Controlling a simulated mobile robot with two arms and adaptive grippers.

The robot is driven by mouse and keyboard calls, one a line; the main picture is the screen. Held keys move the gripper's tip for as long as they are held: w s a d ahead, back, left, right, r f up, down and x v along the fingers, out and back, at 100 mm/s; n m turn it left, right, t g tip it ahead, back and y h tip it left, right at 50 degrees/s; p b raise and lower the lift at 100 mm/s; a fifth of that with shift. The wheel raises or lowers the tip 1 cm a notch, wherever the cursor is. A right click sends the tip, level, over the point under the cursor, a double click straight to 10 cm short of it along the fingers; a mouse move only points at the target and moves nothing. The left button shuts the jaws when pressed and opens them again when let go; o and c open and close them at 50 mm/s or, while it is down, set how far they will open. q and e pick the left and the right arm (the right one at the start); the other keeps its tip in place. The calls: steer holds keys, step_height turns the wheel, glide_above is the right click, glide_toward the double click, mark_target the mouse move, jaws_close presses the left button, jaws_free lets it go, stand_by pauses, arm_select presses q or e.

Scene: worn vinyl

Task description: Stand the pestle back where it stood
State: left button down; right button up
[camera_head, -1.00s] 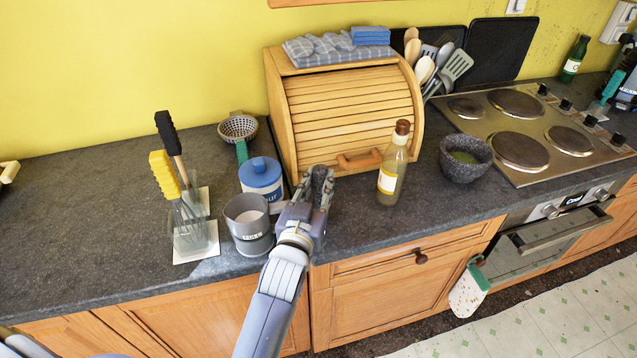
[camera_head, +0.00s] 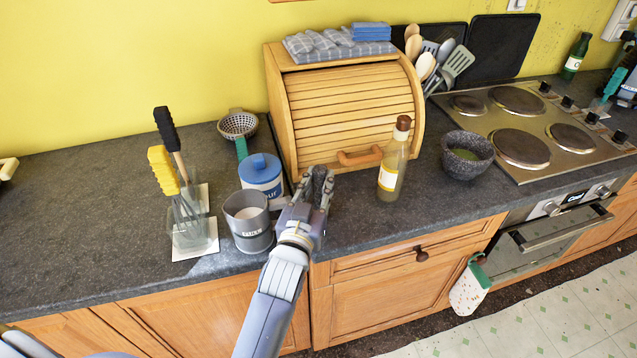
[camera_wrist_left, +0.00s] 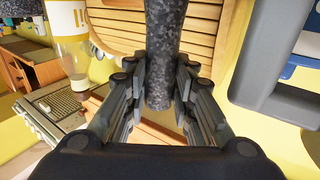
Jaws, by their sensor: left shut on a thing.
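The pestle (camera_wrist_left: 162,40) is dark speckled stone. My left gripper (camera_head: 316,192) is shut on it in front of the bread bin. In the left wrist view the gripper (camera_wrist_left: 158,92) has one finger on each side of the pestle, which runs up out of the picture. In the head view only a short dark part of the pestle (camera_head: 319,178) shows between the fingers. The grey stone mortar (camera_head: 480,150), with green stuff inside, stands on the counter to the right, well apart from the gripper. My right gripper is not in view.
An oil bottle (camera_head: 393,165) stands between the gripper and the mortar. Left of the gripper are a grey canister (camera_head: 250,232) and a blue-lidded flour jar (camera_head: 261,173). The wooden bread bin (camera_head: 350,115) is behind. The hob (camera_head: 556,127) lies right of the mortar.

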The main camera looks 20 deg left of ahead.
arm_select(q)
steer(key=shift+s+d, duration=0.1)
steer(key=shift+d, duration=0.05)
steer(key=c, duration=1.3)
jaws_free()
steer(key=shift+f, duration=0.2)
steer(key=shift+s+d+p, duration=0.15)
steer(key=shift+s+p, duration=0.25)
steer(key=shift+s, duration=0.95)
steer(key=shift+s+d+p, duration=0.1)
steer(key=shift+s+p, duration=0.3)
steer(key=shift+s, duration=2.25)
steer(key=shift+m, duration=0.3)
steer(key=shift+s+a+r, duration=0.1)
steer(key=shift+s+r, duration=0.1)
steer(key=shift+s, duration=1.7)
steer(key=shift+s+a+r, duration=0.1)
steer(key=shift+s+r, duration=0.1)
steer(key=shift+s, duration=1.7)
